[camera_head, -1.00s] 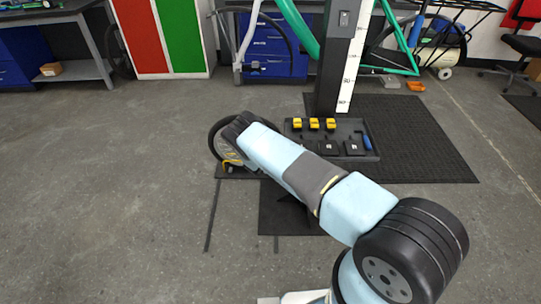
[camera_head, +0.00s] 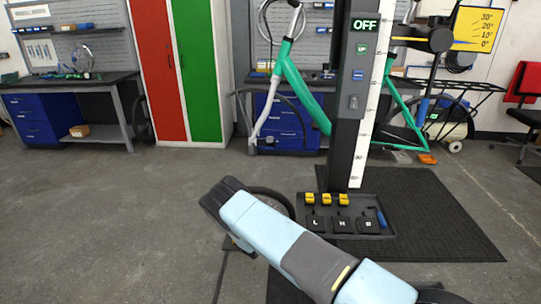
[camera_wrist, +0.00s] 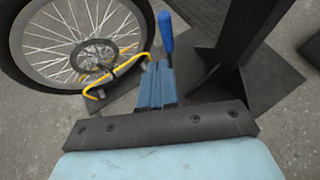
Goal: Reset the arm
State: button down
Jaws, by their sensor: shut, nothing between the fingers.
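My arm (camera_head: 262,228), pale blue and grey, reaches from the lower right to the left in the head view. Its dark end hangs over the floor beside a small wheel. My gripper is hidden below that end in the head view. In the wrist view my gripper (camera_wrist: 156,72) shows as blue-grey fingers, closed together and empty. A spoked wheel (camera_wrist: 62,42) with a yellow hooked holder (camera_wrist: 128,66) lies just left of the fingers in that view. A blue handle (camera_wrist: 166,31) shows just beyond the fingertips; I cannot tell whether they touch.
A black post (camera_head: 344,120) with an "OFF" display carries a teal bike frame (camera_head: 297,88). A tray (camera_head: 392,229) with yellow pieces and black pedals lies at its foot on a dark mat (camera_head: 450,228). Red and green cabinets (camera_head: 203,70) stand behind. Floor at left is clear.

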jog(key=w+d+r+m+g+h, duration=0.15)
jog(key=d+r+m, duration=0.3)
jog(key=r, duration=0.85)
jog(key=w+d+r+m+g+h, duration=0.1)
jog(key=w+d+r+m+g, duration=0.3)
jog(key=r, duration=0.9)
jog(key=s+d+r+m+y, duration=0.1)
jog(key=s+d+r+m, duration=0.25)
jog(key=r, duration=0.45)
jog(key=s+d+r+m, duration=0.3)
jog(key=s+r, duration=0.2)
jog(key=r, duration=0.3)
jog(key=s+d+r+m+y, duration=0.1)
jog(key=s+d+r+m, duration=0.25)
jog(key=r, duration=0.45)
jog(key=s+d+r+m+g+y, duration=0.1)
jog(key=s+d+r+m, duration=0.2)
jog(key=s+r, duration=0.6)
jog(key=s+d+r+m+y, duration=0.2)
jog(key=s+d+r+m, duration=0.15)
jog(key=s+r, duration=0.5)
jog(key=s+a+r+m+t+y, duration=0.1)
jog(key=s+m, duration=0.1)
jog(key=s, duration=1)
jog(key=s+a+r+m+y, duration=0.1)
jog(key=s+r+m+y, duration=0.1)
jog(key=s, duration=1)
jog(key=shift+s+a+m+t, duration=0.15)
jog(key=shift+a+m+t, duration=0.2)
jog(key=shift+m, duration=0.15)
